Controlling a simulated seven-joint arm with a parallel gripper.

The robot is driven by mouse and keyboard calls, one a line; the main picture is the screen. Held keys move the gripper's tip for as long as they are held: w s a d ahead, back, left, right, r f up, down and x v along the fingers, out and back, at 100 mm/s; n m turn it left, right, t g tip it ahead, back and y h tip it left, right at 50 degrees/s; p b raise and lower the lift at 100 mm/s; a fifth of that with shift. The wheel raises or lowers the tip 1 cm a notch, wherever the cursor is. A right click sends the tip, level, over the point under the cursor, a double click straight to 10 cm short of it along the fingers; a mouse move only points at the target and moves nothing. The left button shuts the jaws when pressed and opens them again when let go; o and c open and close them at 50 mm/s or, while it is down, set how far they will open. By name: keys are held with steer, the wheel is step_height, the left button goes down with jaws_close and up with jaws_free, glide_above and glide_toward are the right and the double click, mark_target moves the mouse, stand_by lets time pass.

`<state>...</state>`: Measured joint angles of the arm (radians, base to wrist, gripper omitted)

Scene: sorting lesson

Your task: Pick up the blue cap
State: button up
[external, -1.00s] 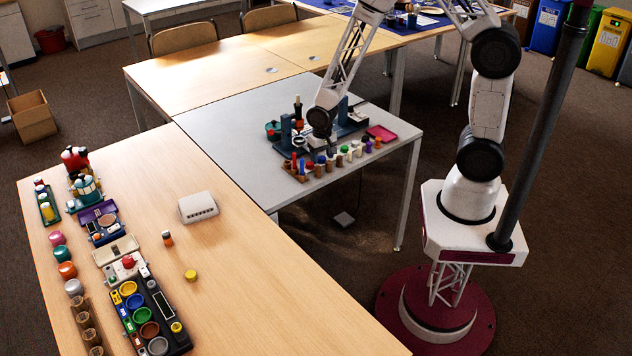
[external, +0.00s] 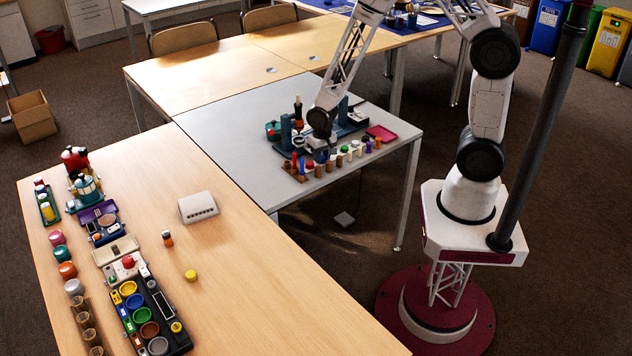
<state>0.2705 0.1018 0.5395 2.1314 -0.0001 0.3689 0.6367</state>
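A row of small brown vials with coloured caps (external: 343,149) stands along the front edge of the grey table. My gripper (external: 320,150) points down over the left part of this row. A dark blue cap shows there in the earlier picture; now my fingers cover that spot and I cannot make the cap out clearly. A tall blue piece (external: 301,166) stands further left in the row. The fingers are too small and dark to tell whether they are open or shut, or touching a cap.
A dark blue rack (external: 286,132) with upright posts stands close behind the row. A pink-red tray (external: 381,133) lies to the right. The left of the grey table (external: 225,125) is clear. The wooden table (external: 262,283) holds a white box (external: 198,208) and several coloured containers.

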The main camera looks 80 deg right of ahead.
mark_target(324, 158)
steer(key=shift+r, duration=0.1)
steer(key=shift+c, duration=0.3)
steer(key=shift+r, duration=1.1)
steer(key=shift+s+a+r, duration=0.15)
steer(key=shift+s+r, duration=0.35)
steer(key=shift+r, duration=0.15)
steer(key=s+a+r, duration=0.1)
steer(key=s+a, duration=0.2)
steer(key=s, duration=1.1)
steer(key=shift+s+a+r, duration=0.15)
steer(key=shift+s+a, duration=0.1)
steer(key=shift+a, duration=0.15)
